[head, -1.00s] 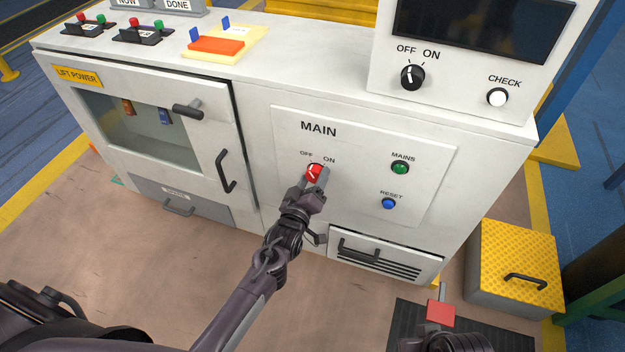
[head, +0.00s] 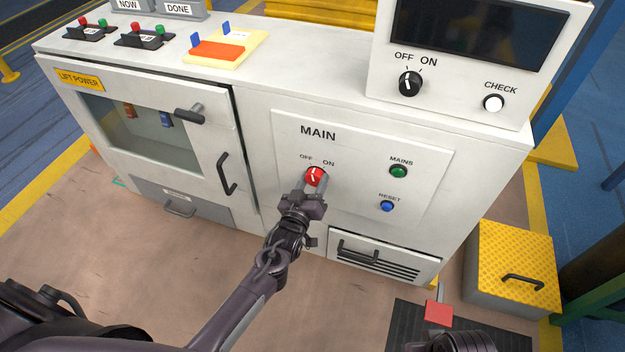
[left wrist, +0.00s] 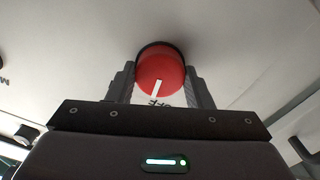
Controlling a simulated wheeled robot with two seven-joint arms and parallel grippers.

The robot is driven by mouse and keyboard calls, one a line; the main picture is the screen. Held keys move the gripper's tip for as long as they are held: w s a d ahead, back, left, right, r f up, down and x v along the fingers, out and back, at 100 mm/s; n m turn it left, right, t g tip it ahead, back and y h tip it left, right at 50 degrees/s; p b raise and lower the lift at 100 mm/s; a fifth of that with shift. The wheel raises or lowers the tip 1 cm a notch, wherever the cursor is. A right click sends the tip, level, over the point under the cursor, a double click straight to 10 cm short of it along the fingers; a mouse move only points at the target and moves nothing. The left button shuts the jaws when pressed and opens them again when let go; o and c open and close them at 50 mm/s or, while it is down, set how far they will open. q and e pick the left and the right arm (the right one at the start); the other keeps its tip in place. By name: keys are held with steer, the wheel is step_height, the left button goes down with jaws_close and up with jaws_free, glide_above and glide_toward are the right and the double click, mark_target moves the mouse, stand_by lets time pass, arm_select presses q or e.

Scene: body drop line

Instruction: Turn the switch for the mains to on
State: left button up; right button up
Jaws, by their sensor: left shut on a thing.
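The red mains knob (head: 314,176) is on the MAIN panel (head: 430,160) of the white cabinet, under the OFF and ON labels. Its white mark stands close to upright in the head view, between the labels. My left gripper (head: 315,184) is shut on the knob from below and in front. The left wrist view shows the red knob (left wrist: 160,72) between the two fingers, its white mark near part of the OFF lettering. The green MAINS button (head: 399,171) is right of the knob. My right gripper does not show clearly.
The blue RESET button (head: 386,206) is below the green one. Another OFF/ON knob (head: 410,84), black, is on the upper console. A cabinet door with a handle (head: 227,174) is at left, a drawer handle (head: 358,253) below, and a yellow-topped step (head: 512,255) at right.

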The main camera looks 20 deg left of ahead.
arm_select(q)
steer(key=m+p, duration=0.1)
steer(key=m, duration=0.2)
steer(key=shift+m+p, duration=0.3)
steer(key=shift+m, duration=0.9)
steer(key=shift+f+m+p, duration=0.15)
steer(key=shift+m+p, duration=0.2)
steer(key=shift+m, duration=1.05)
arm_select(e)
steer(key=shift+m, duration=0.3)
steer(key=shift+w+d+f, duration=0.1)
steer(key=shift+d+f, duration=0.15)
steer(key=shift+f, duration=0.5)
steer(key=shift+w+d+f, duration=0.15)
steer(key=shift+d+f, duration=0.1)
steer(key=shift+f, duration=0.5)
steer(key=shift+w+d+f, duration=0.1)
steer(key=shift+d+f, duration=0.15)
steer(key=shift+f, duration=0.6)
arm_select(q)
steer(key=o, duration=0.9)
steer(key=shift+s+a, duration=0.1)
steer(key=shift+c, duration=0.2)
steer(key=shift+o, duration=0.7)
